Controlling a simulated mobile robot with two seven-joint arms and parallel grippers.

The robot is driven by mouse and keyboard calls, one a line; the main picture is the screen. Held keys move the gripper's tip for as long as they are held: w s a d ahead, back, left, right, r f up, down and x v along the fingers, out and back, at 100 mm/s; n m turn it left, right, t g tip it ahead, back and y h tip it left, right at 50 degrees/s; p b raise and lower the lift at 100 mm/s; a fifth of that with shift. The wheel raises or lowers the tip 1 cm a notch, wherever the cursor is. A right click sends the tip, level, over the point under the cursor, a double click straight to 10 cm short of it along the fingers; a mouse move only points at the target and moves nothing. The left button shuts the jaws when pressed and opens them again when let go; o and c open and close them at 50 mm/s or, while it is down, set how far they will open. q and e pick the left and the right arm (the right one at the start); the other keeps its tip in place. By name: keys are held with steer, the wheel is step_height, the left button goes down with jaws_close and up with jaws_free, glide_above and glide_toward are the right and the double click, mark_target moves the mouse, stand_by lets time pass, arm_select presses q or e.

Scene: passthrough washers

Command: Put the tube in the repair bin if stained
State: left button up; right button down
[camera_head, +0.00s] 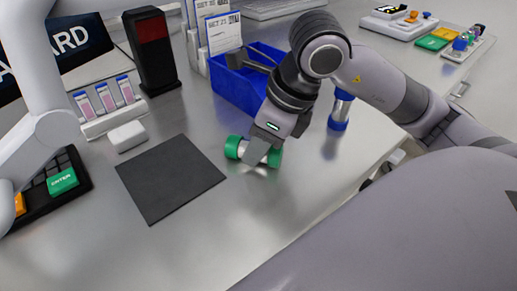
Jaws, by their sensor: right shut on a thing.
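A tube with green end caps (233,147) lies on its side at the middle of the grey table, in the head view. My right gripper (258,152) reaches down over the tube's middle and is shut on it, hiding most of its body. Whether the tube is stained cannot be seen. A blue bin (236,88) stands behind the gripper with a dark object in it and a label card above. Another tube with blue caps (338,117) stands upright right of my right gripper. My left arm is at the left edge; its gripper is out of view.
A dark square mat (170,178) lies empty left of the tube. Behind it are a white block (127,136), a rack of pink vials (106,105) and a black tower with a red panel (152,50). A keypad (45,190) is at left. The front table is clear.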

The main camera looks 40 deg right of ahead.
steer(key=shift+r, duration=0.15)
arm_select(q)
steer(key=shift+s+a+r+p, duration=0.2)
steer(key=shift+r+p, duration=0.5)
steer(key=shift+p, duration=0.35)
steer(key=shift+s+a+r+p, duration=0.1)
steer(key=shift+a+r+p, duration=0.1)
steer(key=shift+r+p, duration=0.65)
arm_select(e)
step_height(320, 180, up, 20)
arm_select(q)
steer(key=shift+f, duration=0.2)
